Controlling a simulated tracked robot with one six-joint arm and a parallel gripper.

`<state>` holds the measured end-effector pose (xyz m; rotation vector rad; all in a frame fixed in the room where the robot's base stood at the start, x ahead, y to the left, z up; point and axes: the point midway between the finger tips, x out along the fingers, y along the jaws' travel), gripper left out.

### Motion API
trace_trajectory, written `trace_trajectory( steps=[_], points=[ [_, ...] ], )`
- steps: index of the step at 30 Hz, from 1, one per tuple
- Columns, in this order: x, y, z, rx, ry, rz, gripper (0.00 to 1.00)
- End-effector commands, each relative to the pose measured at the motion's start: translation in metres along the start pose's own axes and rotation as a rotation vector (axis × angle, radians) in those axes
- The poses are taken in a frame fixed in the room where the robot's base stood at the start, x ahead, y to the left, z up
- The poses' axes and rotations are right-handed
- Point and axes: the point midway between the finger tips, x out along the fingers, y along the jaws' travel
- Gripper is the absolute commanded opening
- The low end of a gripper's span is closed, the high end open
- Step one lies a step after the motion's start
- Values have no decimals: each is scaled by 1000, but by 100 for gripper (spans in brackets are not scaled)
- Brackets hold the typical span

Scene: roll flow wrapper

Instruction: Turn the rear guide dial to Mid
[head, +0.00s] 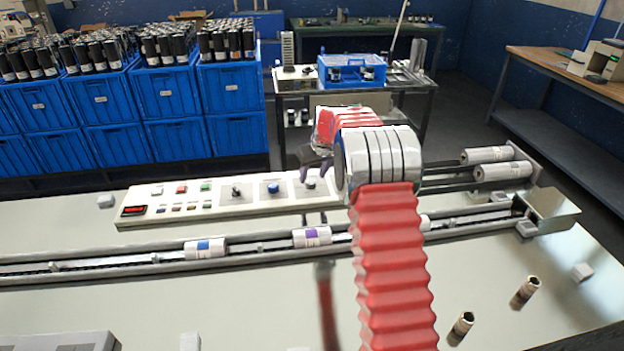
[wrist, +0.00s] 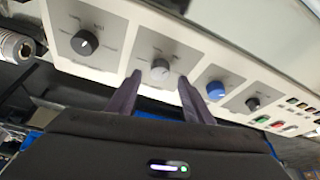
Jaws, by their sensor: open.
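A pale control panel (head: 218,200) runs along the machine's far side, and it fills the top of the wrist view (wrist: 205,62). In the wrist view a row of dials shows: a black dial (wrist: 85,42), a grey dial (wrist: 160,70), a blue dial (wrist: 215,90) and a smaller black dial (wrist: 253,103). Their labels are too small to read surely, so I cannot tell which is the rear guide dial. My gripper (wrist: 160,76) is open, its purple fingertips on either side of the grey dial in the picture. I see no contact. In the head view my arm hides the panel's right end.
Coloured buttons (head: 181,189) and a red display (head: 134,210) sit at the panel's left end. In front runs a conveyor (head: 120,260) carrying wrapped rolls (head: 204,248). Blue crates (head: 165,92) stand behind.

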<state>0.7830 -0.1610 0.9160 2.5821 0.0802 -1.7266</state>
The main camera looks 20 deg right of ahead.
Motion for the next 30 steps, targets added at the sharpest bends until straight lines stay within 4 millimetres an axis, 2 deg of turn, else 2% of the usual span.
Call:
trace_trajectory(
  steps=[9, 16, 21, 30],
  points=[
    [-56, 0, 0, 0, 2, 1, 47],
    [-90, 0, 0, 0, 2, 1, 47],
    [-99, 0, 1, 0, -1, 0, 47],
    [-100, 0, 0, 0, -1, 0, 47]
  ],
)
